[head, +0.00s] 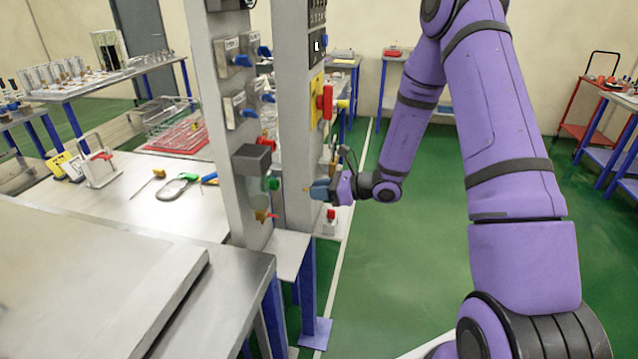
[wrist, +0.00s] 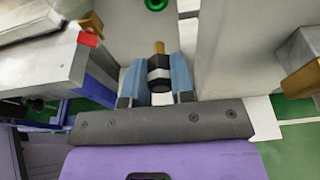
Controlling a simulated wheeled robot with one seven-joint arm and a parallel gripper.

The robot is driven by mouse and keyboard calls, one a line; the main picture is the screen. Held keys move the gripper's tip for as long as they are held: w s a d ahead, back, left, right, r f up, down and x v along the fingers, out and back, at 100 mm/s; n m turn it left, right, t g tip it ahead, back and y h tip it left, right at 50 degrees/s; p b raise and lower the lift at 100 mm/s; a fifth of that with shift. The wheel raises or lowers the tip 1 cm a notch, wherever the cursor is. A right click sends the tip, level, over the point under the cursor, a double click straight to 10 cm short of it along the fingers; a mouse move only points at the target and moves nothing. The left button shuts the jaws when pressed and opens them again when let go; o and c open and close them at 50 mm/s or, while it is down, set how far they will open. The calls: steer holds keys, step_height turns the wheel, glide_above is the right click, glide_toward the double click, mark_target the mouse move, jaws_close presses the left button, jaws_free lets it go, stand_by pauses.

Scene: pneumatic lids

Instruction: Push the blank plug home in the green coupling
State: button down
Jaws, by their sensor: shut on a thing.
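The blank plug (wrist: 159,66) is a dark hex body with a light band and a brass tip. It sits between the two blue fingers of my gripper (wrist: 157,60), which are shut on it. The green coupling (wrist: 156,4) is cut by the top edge of the wrist view, beyond the plug's tip with a clear gap. In the head view the green coupling (head: 271,184) is on the grey post, left of my gripper (head: 319,190). The plug's brass tip (head: 306,190) points left toward it. The coupling's bore is not clear in the head view.
A dark grey box (head: 252,160) sits on the post just above the green coupling, with a red fitting (head: 267,142) above. A yellow-red fitting (head: 265,215) is below. A workbench (head: 150,205) is on the left.

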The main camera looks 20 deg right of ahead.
stand_by(0.3)
steer(key=shift+w+a, duration=0.85)
steer(key=shift+a, duration=0.35)
steer(key=shift+w+a, duration=0.85)
steer(key=shift+a, duration=0.3)
steer(key=shift+w+a, duration=0.5)
steer(key=shift+a, duration=0.2)
steer(key=shift+w+a, duration=0.45)
steer(key=shift+a, duration=0.2)
stand_by(0.4)
steer(key=c, duration=0.9)
jaws_free()
steer(key=shift+v, duration=3.45)
steer(key=v, duration=1)
steer(key=shift+s+d+r, duration=0.15)
steer(key=shift+s+d, duration=0.05)
steer(key=shift+d, duration=0.15)
steer(key=shift+r, duration=0.1)
